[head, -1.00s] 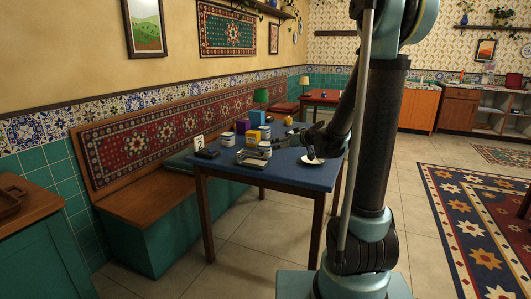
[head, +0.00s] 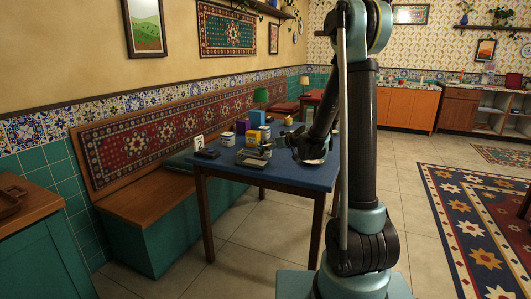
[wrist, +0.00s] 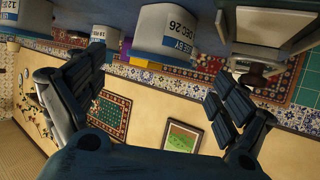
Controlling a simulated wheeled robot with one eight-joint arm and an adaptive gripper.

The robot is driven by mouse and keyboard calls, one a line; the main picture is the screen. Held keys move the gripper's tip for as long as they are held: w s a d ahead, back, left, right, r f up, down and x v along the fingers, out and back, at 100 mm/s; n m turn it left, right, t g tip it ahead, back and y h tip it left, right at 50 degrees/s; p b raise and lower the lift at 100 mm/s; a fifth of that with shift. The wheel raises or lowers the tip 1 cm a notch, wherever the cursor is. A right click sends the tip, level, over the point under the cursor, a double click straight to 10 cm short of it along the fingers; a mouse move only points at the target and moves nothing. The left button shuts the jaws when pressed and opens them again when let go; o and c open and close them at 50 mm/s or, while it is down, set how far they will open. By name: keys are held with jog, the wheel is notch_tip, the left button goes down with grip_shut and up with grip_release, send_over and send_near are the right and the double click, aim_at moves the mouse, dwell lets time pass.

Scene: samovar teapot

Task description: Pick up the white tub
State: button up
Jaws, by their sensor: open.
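A white tub with a blue printed label (wrist: 168,32) shows large at the top middle of the wrist view, which is upside down. A second, similar white tub (wrist: 104,34) is farther left there. In the head view, one white tub (head: 228,138) stands on the blue table (head: 290,176), and another (head: 264,132) is near the coloured boxes. I cannot tell for certain which head-view tub is the large one. My gripper (wrist: 160,66) is open and empty, its fingers spread either side of the view, with the large tub beyond them. It also shows over the table (head: 272,150).
Yellow (head: 252,138), purple (head: 243,126) and blue (head: 257,118) boxes stand close behind. A scale-like grey object (head: 252,158) lies near the front edge. A number card (head: 199,142) and a dark object (head: 207,154) are at the left.

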jog(key=shift+x, duration=3.8)
jog(key=c, duration=1.1)
